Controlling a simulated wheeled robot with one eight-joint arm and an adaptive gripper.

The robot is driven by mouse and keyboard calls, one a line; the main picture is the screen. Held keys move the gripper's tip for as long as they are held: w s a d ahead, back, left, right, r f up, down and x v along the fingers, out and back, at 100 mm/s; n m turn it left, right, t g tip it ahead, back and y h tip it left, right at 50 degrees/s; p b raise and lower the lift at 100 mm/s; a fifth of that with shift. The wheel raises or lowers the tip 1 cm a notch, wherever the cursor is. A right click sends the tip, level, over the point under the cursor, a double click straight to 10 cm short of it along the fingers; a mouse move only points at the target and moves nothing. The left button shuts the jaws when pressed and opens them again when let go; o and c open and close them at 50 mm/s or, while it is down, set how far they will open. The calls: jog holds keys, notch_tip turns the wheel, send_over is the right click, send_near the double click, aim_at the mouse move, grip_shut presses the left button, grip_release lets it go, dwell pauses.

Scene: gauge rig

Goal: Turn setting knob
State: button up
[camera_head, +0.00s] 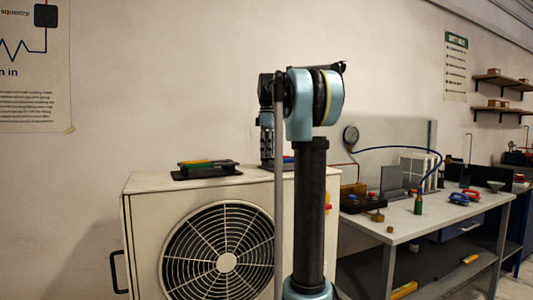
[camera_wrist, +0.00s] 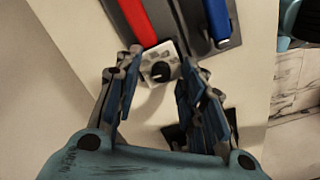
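The setting knob (camera_wrist: 160,72) is a small black round knob on a white square plate in the wrist view. It lies between the fingertips of my gripper (camera_wrist: 159,68), which is open with a finger on either side. I cannot tell whether a finger touches the knob. In the head view my gripper (camera_head: 267,150) points down over the top of the white fan unit (camera_head: 145,184). The knob is not discernible there.
A red bar (camera_wrist: 138,20) and a blue bar (camera_wrist: 217,18) lie just beyond the knob. A black tray (camera_head: 187,175) with green and yellow parts sits on the unit's top.

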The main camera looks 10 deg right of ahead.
grip_shut()
jog(key=shift+m, duration=0.3)
jog(key=m, duration=0.4)
jog(key=shift+m, duration=0.3)
jog(key=m, duration=0.5)
jog(key=shift+m, duration=0.3)
jog(key=m, duration=1.2)
jog(key=shift+m+t, duration=0.3)
jog(key=shift+m, duration=0.1)
